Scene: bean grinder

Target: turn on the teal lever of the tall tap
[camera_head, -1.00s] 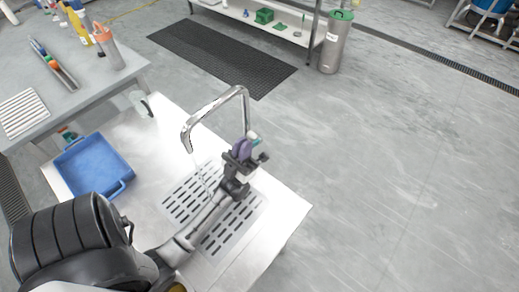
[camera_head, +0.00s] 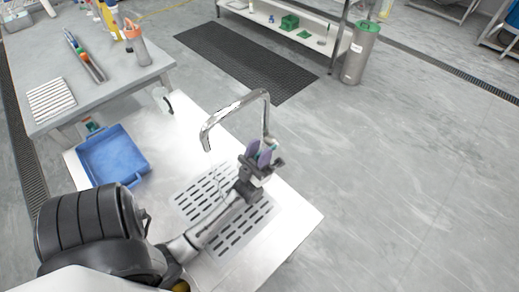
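The tall chrome tap (camera_head: 236,106) stands at the back of the white counter, with its spout bent over to the left. A small patch of teal (camera_head: 272,146), seemingly its lever, shows low by the upright. My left gripper (camera_head: 260,154) is at the foot of the tap, with purple finger-like parts beside the teal patch. The gripper hides most of the lever and the tap's base. I cannot tell whether the fingers touch the lever or are closed on it. My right gripper is not in view.
A slotted drain panel (camera_head: 222,212) lies under my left forearm. A blue tray (camera_head: 113,157) sits at the counter's left, near a clear jug (camera_head: 162,98) with a dark handle. A grey table (camera_head: 100,75) with bottles stands behind. Open floor lies to the right.

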